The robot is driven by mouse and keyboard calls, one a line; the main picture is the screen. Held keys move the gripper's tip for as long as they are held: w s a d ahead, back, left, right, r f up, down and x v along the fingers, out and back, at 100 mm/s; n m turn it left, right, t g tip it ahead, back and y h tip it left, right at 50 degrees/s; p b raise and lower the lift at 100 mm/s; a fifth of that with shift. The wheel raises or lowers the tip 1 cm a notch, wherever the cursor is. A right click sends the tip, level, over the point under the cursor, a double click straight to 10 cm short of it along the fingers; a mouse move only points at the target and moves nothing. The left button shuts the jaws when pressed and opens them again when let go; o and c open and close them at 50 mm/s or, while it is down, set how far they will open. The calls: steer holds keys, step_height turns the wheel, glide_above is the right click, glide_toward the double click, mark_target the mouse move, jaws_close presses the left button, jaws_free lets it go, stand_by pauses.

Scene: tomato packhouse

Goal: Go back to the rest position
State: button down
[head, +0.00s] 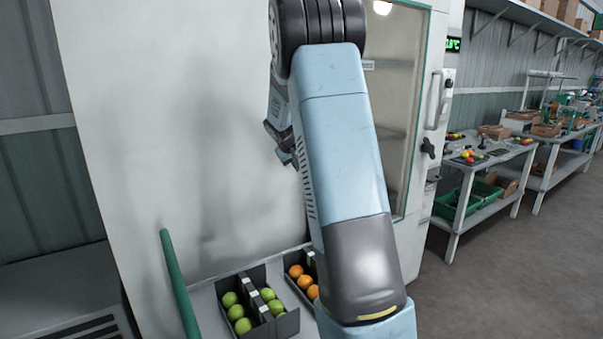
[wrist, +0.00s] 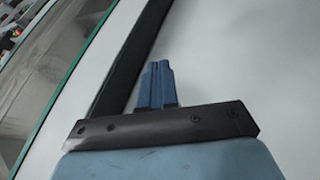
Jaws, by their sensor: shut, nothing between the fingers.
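My gripper (wrist: 158,83) shows in the wrist view with its two blue fingers together and nothing between them. Behind the fingers is a plain white surface, with a dark strip and a green-edged glass pane to the left. In the head view my blue arm stands raised in front of the white cabinet (head: 170,140). My gripper (head: 290,160) is partly hidden behind the arm there, near the cabinet's white face. Whether it touches that face cannot be told.
Dark trays hold green tomatoes (head: 236,312) and orange tomatoes (head: 304,280) below the arm. A green bar (head: 178,283) rises at their left. The cabinet's glass door (head: 402,110) is at the right. Benches (head: 473,165) line the right wall beside open floor (head: 510,270).

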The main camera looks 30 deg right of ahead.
steer(key=s+a+r+y, duration=0.1)
steer(key=s+a+r, duration=0.55)
steer(key=s, duration=0.45)
steer(key=s+a+r+y, duration=0.2)
steer(key=s+a+r, duration=0.4)
steer(key=s, duration=0.4)
steer(key=s+a+f, duration=0.1)
steer(key=s+a, duration=0.3)
steer(key=s, duration=0.3)
steer(key=s+a+f+y, duration=0.1)
steer(key=s+a, duration=0.3)
steer(key=s, duration=0.3)
steer(key=s+a+f+y, duration=0.1)
steer(key=s+a+f, duration=0.1)
steer(key=s, duration=0.6)
steer(key=shift+a+n+t, duration=0.3)
steer(key=shift+a, duration=0.6)
steer(key=shift+s, duration=0.1)
